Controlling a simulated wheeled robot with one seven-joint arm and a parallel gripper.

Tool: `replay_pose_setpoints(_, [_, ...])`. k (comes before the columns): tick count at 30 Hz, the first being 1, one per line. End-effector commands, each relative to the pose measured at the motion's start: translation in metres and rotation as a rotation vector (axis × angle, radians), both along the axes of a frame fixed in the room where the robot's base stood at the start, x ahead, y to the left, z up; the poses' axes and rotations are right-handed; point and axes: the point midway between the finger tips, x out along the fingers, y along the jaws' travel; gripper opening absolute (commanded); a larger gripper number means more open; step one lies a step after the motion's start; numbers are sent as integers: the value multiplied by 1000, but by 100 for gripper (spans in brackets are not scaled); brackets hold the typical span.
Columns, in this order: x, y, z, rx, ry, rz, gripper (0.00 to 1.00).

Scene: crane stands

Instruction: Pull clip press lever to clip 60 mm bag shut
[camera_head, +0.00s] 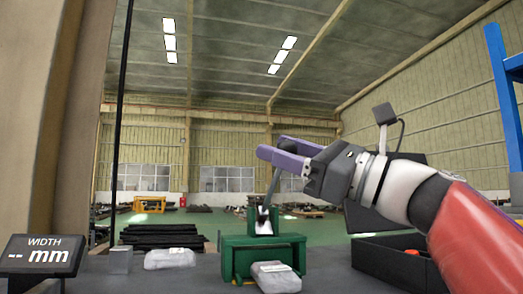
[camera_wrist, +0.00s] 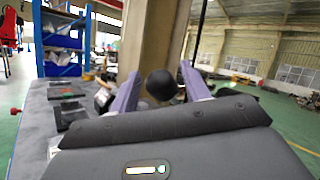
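The green clip press (camera_head: 238,262) stands on the bench in the middle of the head view. Its lever (camera_head: 272,188) rises from the press, tilted a little right, and ends in a black ball knob (camera_head: 288,146). My gripper (camera_head: 275,147) has its purple fingers on either side of the knob. In the wrist view the knob (camera_wrist: 161,84) sits between the spread fingers, with a visible gap at the right finger; contact at the left one is unclear. A pale bag (camera_head: 276,277) lies at the front of the press. Its neck is not clearly visible.
Another pale bag (camera_head: 170,259) and a small grey block (camera_head: 120,261) lie left of the press. A width display (camera_head: 42,256) reading "-- mm" stands far left. A black bin (camera_head: 380,271) with an orange item is on the right, beneath my arm.

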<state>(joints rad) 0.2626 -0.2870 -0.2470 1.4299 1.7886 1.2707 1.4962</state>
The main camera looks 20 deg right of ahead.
Motion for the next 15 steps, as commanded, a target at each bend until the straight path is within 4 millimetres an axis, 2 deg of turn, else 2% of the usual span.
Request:
replay_pose_setpoints(9, [-1,-2,0,1,-1,-2,48])
replay_pose_setpoints(15, [-17,-21,-10,3,-1,-3,48])
